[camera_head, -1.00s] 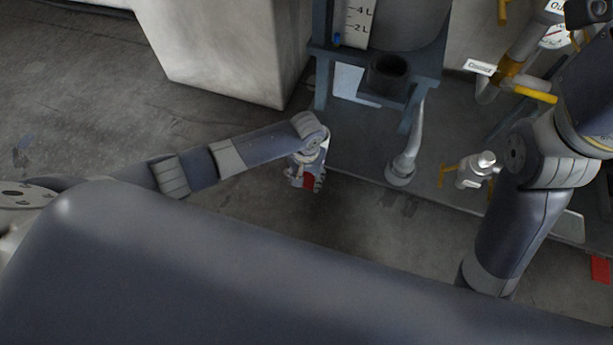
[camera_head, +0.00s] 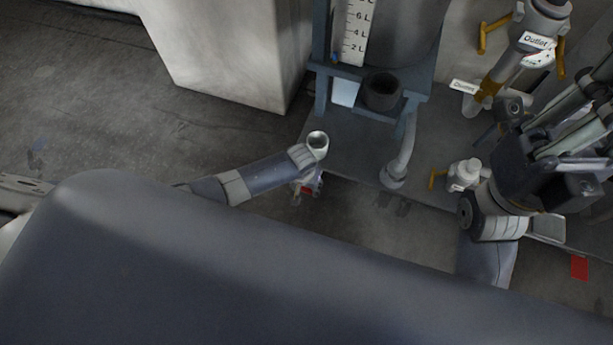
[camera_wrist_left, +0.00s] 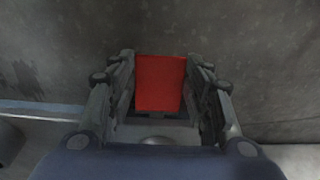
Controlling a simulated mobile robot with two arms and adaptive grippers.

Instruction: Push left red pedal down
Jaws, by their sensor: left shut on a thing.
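The left red pedal (camera_wrist_left: 160,83) is a flat red plate between the two fingers of my left gripper (camera_wrist_left: 160,88) in the left wrist view. In the head view only a small red part of the pedal (camera_head: 314,190) shows beside my left gripper (camera_head: 306,187), low in front of the steel platform. My left wrist hides most of both there. My left gripper is shut on the pedal. My right gripper (camera_head: 565,135) is raised at the right of the head view, away from the pedals. I cannot tell whether its fingers are open.
Another red pedal (camera_head: 579,267) is at the lower right. A metal stand (camera_head: 345,72) with a scaled tank and dark cup (camera_head: 382,91) rises behind my left gripper. A pipe (camera_head: 403,150) and a yellow-handled valve (camera_head: 464,174) stand on the platform. Open floor lies at the left.

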